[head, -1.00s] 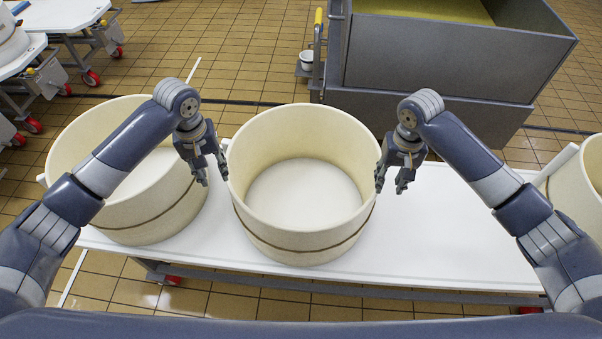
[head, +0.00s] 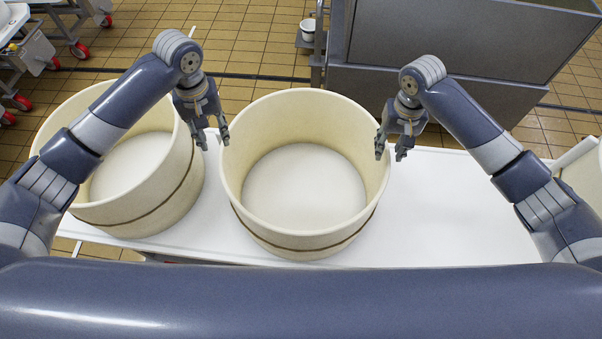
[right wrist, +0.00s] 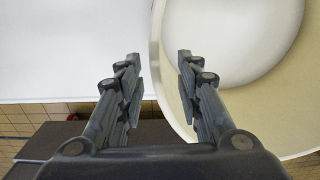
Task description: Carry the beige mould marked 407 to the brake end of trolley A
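A round beige mould (head: 310,228) with a brown band stands upright on a white trolley top (head: 455,215), in the middle of the head view. It is empty inside; no number is readable on it. My left gripper (head: 213,141) is at its left rim, fingers apart. My right gripper (head: 391,154) is at its right rim, also with fingers apart. In the right wrist view, the open right fingers (right wrist: 158,70) have the mould's rim (right wrist: 155,65) passing between or below them, not clamped. No marking 407, letter A or brake is visible.
A second beige mould (head: 140,215) stands close on the left, partly behind my left arm. Part of another mould (head: 584,170) shows at the right edge. A grey vat (head: 440,60) stands behind. Wheeled frames (head: 30,50) are at upper left. The trolley top right of the middle mould is bare.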

